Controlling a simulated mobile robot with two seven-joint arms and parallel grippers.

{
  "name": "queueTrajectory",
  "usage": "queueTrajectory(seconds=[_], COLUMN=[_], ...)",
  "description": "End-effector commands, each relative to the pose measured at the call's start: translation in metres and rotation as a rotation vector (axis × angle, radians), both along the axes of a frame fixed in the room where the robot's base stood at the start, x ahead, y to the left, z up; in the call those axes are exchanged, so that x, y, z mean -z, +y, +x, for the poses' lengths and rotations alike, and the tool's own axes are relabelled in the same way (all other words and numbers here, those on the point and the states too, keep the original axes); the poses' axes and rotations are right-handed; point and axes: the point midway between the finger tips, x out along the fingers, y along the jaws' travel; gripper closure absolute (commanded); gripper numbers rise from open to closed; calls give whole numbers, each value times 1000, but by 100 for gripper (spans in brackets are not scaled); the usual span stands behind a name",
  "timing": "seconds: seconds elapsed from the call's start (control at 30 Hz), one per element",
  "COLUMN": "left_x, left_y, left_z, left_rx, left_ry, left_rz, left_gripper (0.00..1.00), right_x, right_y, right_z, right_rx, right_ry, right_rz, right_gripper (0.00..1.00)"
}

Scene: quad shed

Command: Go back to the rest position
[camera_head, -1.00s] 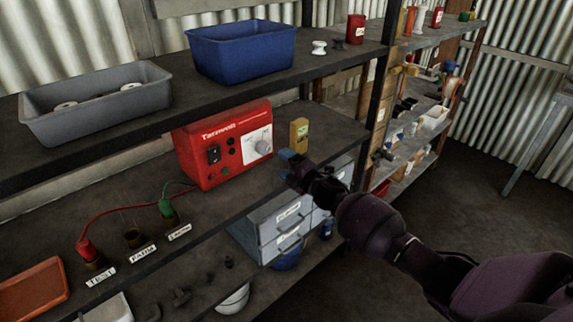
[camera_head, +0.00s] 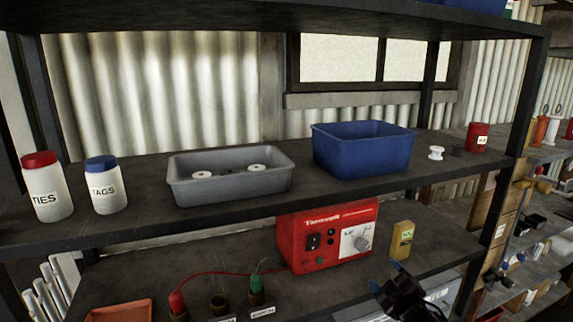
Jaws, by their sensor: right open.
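My right gripper (camera_head: 393,279) shows at the lower right, in front of the lower shelf's edge. Its jaws are open and I see nothing between them. It is below and apart from a yellow meter (camera_head: 402,240) standing on the lower shelf. A red power unit (camera_head: 328,238) with a dial stands left of the meter. My left gripper is out of view.
The upper shelf (camera_head: 130,222) holds two white jars, TIES (camera_head: 46,190) and TAGS (camera_head: 106,188), a grey tray (camera_head: 230,188) and a blue bin (camera_head: 362,155). A red lead and a green lead reach posts on the lower shelf. A dark upright stands at the right.

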Motion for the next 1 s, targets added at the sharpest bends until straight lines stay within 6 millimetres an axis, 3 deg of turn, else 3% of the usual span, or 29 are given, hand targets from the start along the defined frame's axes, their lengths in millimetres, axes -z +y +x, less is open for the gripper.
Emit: queueTrajectory(seconds=[0.4, 0.7, 0.9, 1.0], left_x=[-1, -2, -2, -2], left_y=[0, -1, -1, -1], left_z=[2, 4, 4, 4], left_rx=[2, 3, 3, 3], left_ry=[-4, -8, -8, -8], left_rz=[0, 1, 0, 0], left_gripper=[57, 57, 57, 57], right_x=[80, 130, 165, 172], right_y=[-3, -16, -24, -26], right_z=[-145, -257, -314, -328], right_rx=[144, 286, 370, 388], right_ry=[293, 446, 535, 558], right_rz=[488, 659, 679, 678], right_gripper=[31, 31, 31, 31])
